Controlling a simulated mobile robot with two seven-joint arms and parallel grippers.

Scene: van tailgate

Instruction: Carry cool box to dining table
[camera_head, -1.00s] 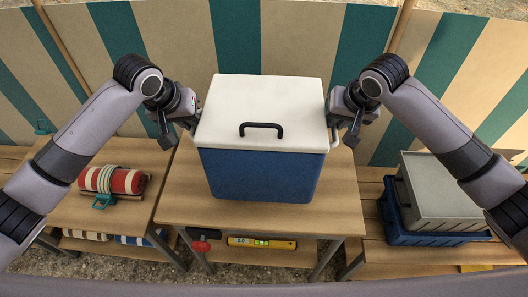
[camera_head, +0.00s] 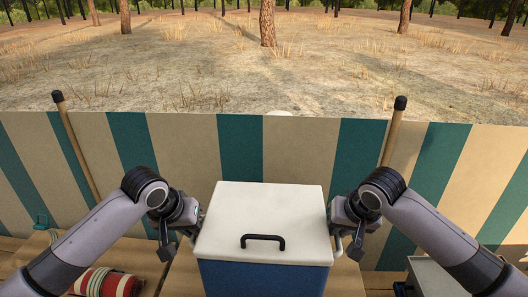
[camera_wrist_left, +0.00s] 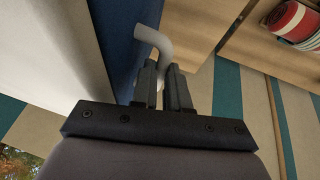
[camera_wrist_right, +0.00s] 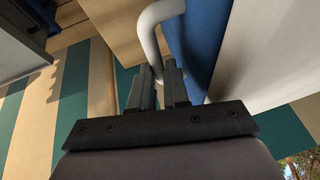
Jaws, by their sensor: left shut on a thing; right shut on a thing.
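The cool box has a white lid (camera_head: 265,215) with a black handle on it and a blue body (camera_head: 262,278). It is upright in the middle of the head view, and its lower part is cut off by the frame edge. My left gripper (camera_head: 198,222) is shut on the grey side handle (camera_wrist_left: 155,42) at the box's left side. My right gripper (camera_head: 334,224) is shut on the other side handle (camera_wrist_right: 158,30) at its right side. Whether the box touches the table beneath cannot be told. No dining table is identifiable in view.
A striped windbreak (camera_head: 290,150) on wooden poles stands close behind the box. Dry ground with trees lies beyond. A red and cream roll (camera_head: 105,283) lies on the wooden top at left. A grey crate lid (camera_head: 437,277) shows at lower right.

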